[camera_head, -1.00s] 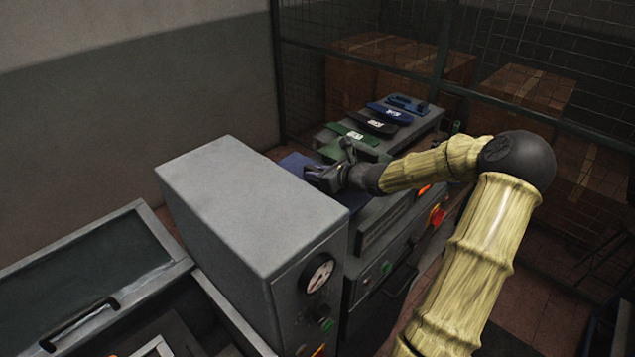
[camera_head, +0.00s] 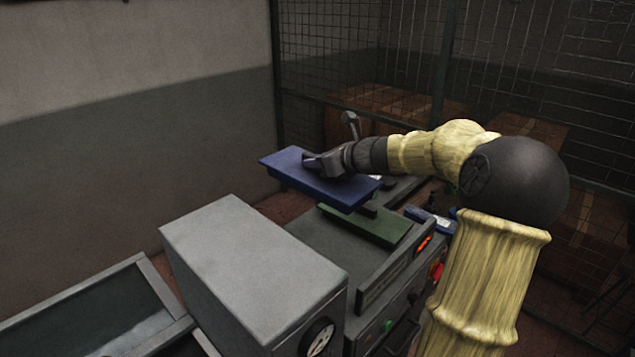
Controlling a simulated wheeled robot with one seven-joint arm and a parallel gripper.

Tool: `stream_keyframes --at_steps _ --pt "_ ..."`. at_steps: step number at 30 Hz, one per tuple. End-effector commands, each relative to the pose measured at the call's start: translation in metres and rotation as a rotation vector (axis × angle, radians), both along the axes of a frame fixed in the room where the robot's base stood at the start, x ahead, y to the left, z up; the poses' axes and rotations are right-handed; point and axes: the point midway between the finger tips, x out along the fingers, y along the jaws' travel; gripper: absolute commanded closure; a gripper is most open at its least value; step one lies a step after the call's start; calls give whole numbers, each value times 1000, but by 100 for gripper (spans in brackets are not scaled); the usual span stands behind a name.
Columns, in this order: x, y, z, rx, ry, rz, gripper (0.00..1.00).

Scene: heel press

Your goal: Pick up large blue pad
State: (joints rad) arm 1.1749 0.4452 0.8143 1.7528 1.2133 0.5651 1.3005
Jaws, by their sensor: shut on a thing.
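The large blue pad (camera_head: 300,178) is a flat, dark blue rectangular slab, held in the air above the grey machine top. My gripper (camera_head: 318,165) is shut on the upper side of the pad, near its middle, with the wrist coming in from the right. The pad lies roughly level, and part of its far edge is hidden by my gripper.
A green pad (camera_head: 368,224) lies below on the grey machine (camera_head: 325,233). A grey box-shaped press housing (camera_head: 250,270) with a gauge stands at the front. A blue labelled piece (camera_head: 430,217) lies partly hidden right. A wire mesh fence and cardboard boxes stand behind.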

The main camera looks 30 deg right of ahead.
Motion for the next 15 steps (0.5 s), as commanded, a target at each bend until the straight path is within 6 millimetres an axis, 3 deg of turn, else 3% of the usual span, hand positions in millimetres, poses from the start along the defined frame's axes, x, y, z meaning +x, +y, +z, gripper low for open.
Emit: stream_keyframes --at_steps 1,6,15 --pt "0 1 12 -4 -5 1 100" --pt "1 0 30 -2 -4 0 100" --pt "0 0 35 2 -2 0 100"
